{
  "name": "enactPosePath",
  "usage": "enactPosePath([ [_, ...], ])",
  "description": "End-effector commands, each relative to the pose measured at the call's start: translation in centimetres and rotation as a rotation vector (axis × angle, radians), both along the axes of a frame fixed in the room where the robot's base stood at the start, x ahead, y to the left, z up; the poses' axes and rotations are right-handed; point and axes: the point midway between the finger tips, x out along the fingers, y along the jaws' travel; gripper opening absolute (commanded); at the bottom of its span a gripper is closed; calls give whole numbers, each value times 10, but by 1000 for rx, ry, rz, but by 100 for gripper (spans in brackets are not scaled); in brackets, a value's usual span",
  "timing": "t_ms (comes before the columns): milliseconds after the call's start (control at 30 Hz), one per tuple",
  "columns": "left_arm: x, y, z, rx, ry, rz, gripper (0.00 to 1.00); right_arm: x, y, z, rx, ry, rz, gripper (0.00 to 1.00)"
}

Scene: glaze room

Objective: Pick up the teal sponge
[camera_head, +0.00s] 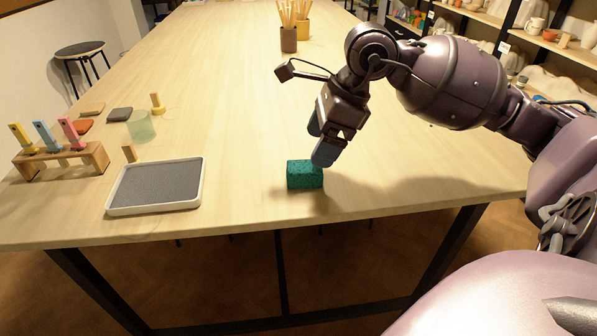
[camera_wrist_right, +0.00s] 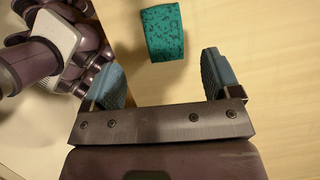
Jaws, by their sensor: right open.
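The teal sponge (camera_head: 304,175) is a small dark-speckled block lying on the wooden table near its front edge. My right gripper (camera_head: 320,142) is above the sponge and a little to its right and beyond it, with blue-grey fingertips pointing down. In the right wrist view the sponge (camera_wrist_right: 163,33) lies ahead of the gap between the two spread fingers (camera_wrist_right: 165,80), not between them. The right gripper is open and empty. My left gripper does not show in the head view.
A grey tray with a white rim (camera_head: 203,178) lies to the left of the sponge. A wooden rack (camera_head: 88,160) with coloured tools stands further left, near a translucent cup (camera_head: 141,126). Brush pots (camera_head: 289,42) stand at the back. The table around the sponge is clear.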

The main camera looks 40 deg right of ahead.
Motion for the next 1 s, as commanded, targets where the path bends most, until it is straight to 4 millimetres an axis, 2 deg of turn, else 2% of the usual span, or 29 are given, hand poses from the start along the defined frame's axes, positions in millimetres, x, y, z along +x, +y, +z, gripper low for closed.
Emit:
enactPosePath([
  [33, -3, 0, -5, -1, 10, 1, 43, 2, 3, -11, 3, 7, 1, 83],
  [333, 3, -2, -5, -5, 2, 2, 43, 7, 8, -29, 3, 4, 0, 83],
  [633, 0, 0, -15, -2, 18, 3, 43, 17, 16, -67, 3, 7, 1, 83],
  [1000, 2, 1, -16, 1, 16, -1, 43, 19, 19, -71, 2, 0, -1, 83],
])
